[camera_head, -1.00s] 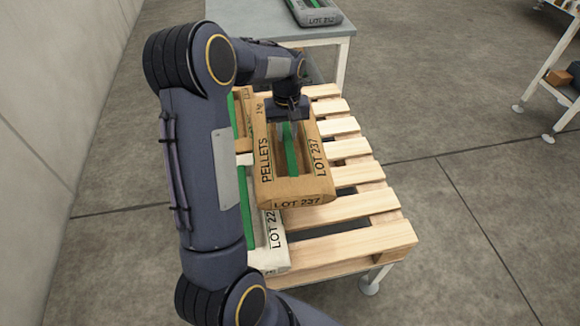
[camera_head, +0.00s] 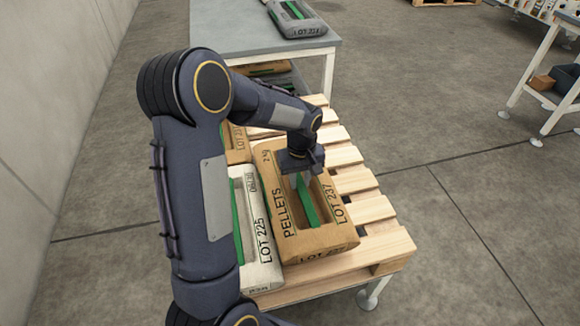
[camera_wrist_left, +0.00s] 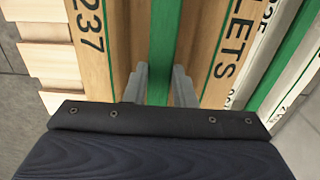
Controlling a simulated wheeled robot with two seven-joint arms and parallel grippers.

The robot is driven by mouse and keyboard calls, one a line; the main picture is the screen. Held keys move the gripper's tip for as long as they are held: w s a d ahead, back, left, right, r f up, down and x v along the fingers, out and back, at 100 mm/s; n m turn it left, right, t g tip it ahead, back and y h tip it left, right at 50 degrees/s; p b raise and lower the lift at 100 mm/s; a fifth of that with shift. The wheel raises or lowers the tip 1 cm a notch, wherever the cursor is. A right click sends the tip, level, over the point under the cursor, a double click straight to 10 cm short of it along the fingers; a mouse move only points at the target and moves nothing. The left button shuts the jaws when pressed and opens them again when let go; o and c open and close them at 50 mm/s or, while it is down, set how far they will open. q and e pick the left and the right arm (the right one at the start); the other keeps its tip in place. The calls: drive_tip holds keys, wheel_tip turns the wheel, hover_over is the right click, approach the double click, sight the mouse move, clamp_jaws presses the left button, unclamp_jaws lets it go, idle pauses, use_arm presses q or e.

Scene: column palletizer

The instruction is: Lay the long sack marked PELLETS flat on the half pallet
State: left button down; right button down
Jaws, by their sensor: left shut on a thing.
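The long brown sack marked PELLETS, LOT 237 (camera_head: 327,235) lies along the wooden half pallet (camera_head: 385,244), right of a white sack; whether it bears fully on the slats I cannot tell. My left gripper (camera_head: 303,182) is above it, shut on the green strip along its middle. In the left wrist view the two fingers (camera_wrist_left: 160,84) stand either side of the green strip, with the sack's lettering (camera_wrist_left: 232,45) on the right. My right gripper is not in view.
A white sack marked LOT 225 (camera_head: 261,263) lies beside it on the left, with another brown sack (camera_head: 238,142) behind. A grey table (camera_head: 225,38) with a grey sack (camera_head: 298,22) stands at the back. Bare slats show on the pallet's right.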

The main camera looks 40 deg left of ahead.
sight(307, 195)
use_arm(q)
drive_tip(key=shift+d+f, duration=0.6)
drive_tip(key=shift+d, duration=0.05)
drive_tip(key=f, duration=0.2)
drive_tip(key=d+f+b, duration=0.1)
drive_tip(key=f, duration=0.1)
drive_tip(key=shift+d+b, duration=0.15)
drive_tip(key=shift+b, duration=0.15)
drive_tip(key=shift+f, duration=0.25)
drive_tip(key=shift+f, duration=0.2)
drive_tip(key=c, duration=1.2)
unclamp_jaws()
drive_tip(key=shift+s, duration=0.15)
